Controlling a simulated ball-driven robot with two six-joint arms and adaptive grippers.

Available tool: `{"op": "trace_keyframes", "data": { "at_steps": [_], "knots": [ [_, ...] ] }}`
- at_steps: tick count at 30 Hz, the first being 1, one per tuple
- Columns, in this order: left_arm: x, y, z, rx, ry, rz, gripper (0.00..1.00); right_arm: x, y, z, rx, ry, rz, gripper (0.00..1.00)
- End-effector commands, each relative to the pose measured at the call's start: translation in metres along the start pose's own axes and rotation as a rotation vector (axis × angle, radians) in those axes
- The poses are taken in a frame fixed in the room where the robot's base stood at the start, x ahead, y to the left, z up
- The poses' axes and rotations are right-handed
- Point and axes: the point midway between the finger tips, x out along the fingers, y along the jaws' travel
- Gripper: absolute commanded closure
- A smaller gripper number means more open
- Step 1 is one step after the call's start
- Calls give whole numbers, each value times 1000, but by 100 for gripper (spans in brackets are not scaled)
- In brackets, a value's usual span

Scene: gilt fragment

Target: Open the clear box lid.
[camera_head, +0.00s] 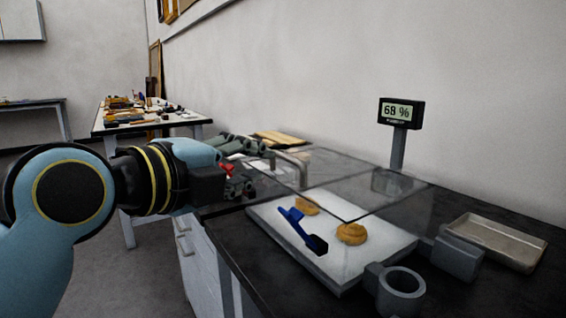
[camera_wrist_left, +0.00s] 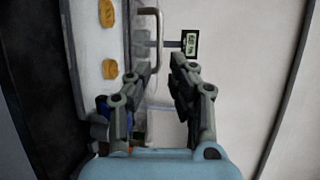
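The clear box (camera_head: 375,207) stands on the dark bench, with a white floor (camera_head: 345,268). Its clear lid (camera_head: 345,180) looks flat across the top, apparently closed. A metal bar handle (camera_head: 298,160) is at the lid's left edge; it also shows in the left wrist view (camera_wrist_left: 157,42). My left gripper (camera_head: 250,165) is beside the handle in the head view. In the left wrist view its fingers (camera_wrist_left: 155,72) are apart, with the handle ahead between them; I cannot tell whether they touch it. My right gripper is out of view.
Two golden fragments (camera_head: 351,234) and a blue brush (camera_head: 292,217) show within the box. A display reading 68 % (camera_head: 401,113) stands behind it. A grey ring holder (camera_head: 402,284) is in front, a metal tray (camera_head: 495,241) at right. A cluttered table (camera_head: 150,122) stands further back.

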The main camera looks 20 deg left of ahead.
Motion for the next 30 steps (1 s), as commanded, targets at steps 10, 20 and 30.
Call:
{"op": "trace_keyframes", "data": {
  "at_steps": [10,20,30],
  "knots": [
    [68,1,0,-4,2,2,80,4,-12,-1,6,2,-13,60],
    [87,1,0,-2,0,2,80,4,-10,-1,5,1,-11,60],
    [86,1,0,-3,1,3,100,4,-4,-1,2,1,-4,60]
  ]
}}
